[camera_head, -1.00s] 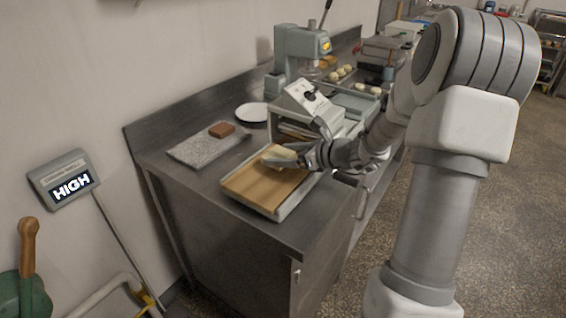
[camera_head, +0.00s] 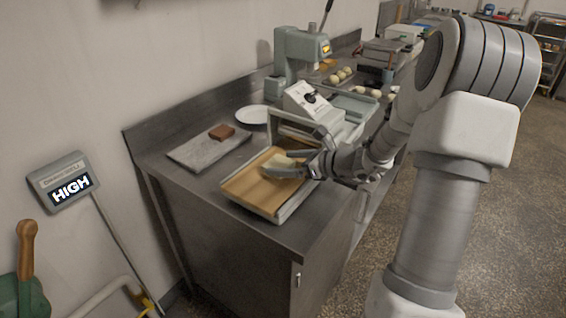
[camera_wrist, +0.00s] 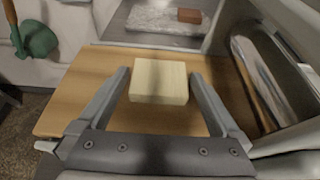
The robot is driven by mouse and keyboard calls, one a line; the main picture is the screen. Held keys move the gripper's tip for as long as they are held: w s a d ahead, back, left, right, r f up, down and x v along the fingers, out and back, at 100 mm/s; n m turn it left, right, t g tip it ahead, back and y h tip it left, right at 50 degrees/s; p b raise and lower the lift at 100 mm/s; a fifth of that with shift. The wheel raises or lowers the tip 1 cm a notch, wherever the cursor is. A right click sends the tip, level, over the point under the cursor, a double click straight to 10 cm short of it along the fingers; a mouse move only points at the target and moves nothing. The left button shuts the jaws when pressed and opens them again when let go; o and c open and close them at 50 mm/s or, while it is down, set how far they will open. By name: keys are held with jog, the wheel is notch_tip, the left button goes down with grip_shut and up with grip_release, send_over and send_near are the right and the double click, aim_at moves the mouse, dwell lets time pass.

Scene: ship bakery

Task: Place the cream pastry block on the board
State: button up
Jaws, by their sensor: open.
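The cream pastry block (camera_head: 281,168) rests on the tan wooden board (camera_head: 251,187) at the front of the metal counter. In the wrist view the block (camera_wrist: 160,82) lies flat-sided on the board (camera_wrist: 75,84). My gripper (camera_wrist: 158,76) is open, with one finger on each side of the block. Gaps show between the block and both fingers. In the head view my gripper (camera_head: 305,164) reaches in from the right, low over the board, and one finger partly covers the block. The block's underside is hidden.
A grey stone slab (camera_head: 199,153) with a brown block (camera_head: 221,131) lies left of the board. A white plate (camera_head: 252,115) and a grey machine (camera_head: 314,102) stand behind. The machine frame borders the board. Bare counter (camera_head: 172,177) lies at the front left.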

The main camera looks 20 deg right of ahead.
jog(key=p+v, duration=0.1)
jog(key=v, duration=1)
